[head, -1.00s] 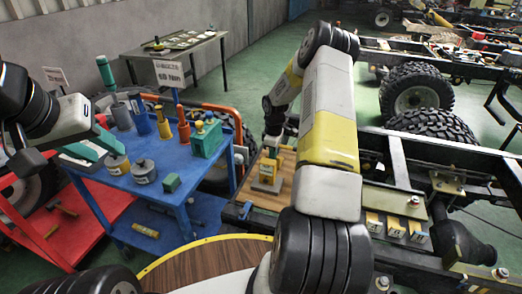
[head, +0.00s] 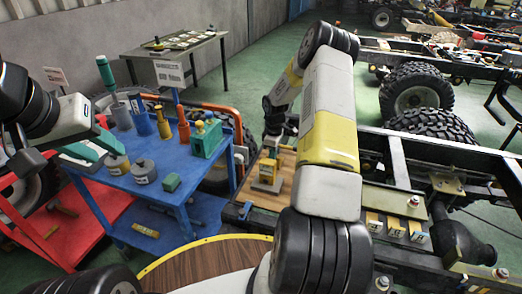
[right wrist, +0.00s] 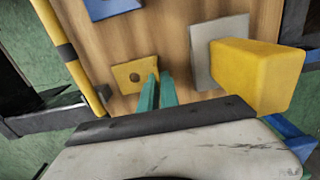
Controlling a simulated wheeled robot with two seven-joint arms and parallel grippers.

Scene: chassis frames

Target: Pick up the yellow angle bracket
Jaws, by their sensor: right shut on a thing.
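The yellow angle bracket (right wrist: 135,76) shows in the right wrist view as a flat yellow plate with a round hole, over the wooden board (right wrist: 160,30). My right gripper (right wrist: 157,88) has its two teal fingers close together at the bracket's right edge, shut on it. Whether the bracket touches the board is hard to tell. In the head view the right arm and other parts hide most of that grip. My left gripper (head: 95,146) is open and empty above the blue table.
A yellow block (right wrist: 258,75) on a grey plate (right wrist: 203,70) stands close right of the right fingers. A blue plate (right wrist: 110,6) lies beyond. The blue table (head: 150,188) holds several cylinders and a green box (head: 208,142). A chassis frame (head: 410,160) is at right.

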